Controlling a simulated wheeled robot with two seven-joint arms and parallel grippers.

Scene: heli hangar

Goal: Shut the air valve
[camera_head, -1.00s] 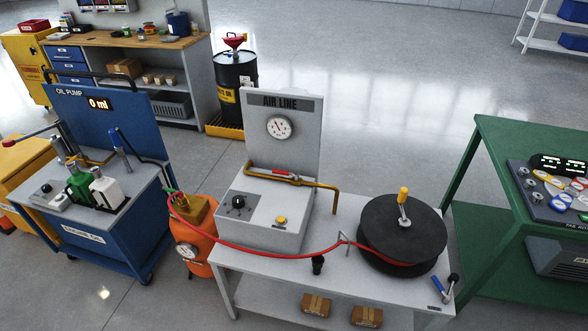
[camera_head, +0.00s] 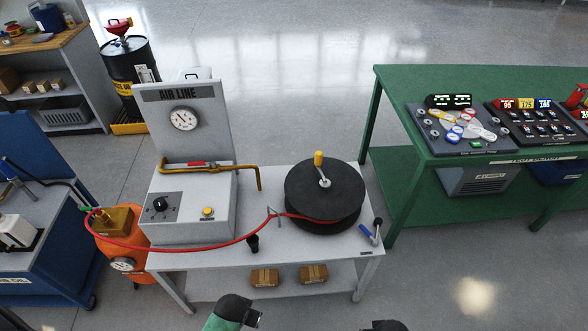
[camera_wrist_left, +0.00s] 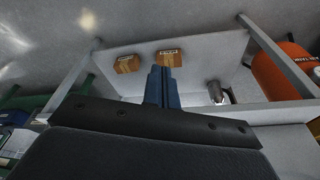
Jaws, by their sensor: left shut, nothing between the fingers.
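The air valve (camera_head: 188,165) has a red lever lying along the brass pipe (camera_head: 235,168) on top of the grey air line box (camera_head: 190,215). The lever looks in line with the pipe. A round gauge (camera_head: 184,119) is on the AIR LINE panel (camera_head: 204,95) behind it. My left gripper shows in the left wrist view with its blue fingers (camera_wrist_left: 165,86) shut and empty, near the bench and apart from the valve. A green and dark part of my left arm shows at the bottom of the head view.
A red hose (camera_head: 235,243) runs from an orange tank (camera_head: 117,253) across the bench (camera_head: 310,260) to a black reel (camera_head: 325,195). Two boxes (camera_head: 264,278) lie on the lower shelf. A green table (camera_head: 400,115) stands right, a blue cart (camera_head: 60,240) left.

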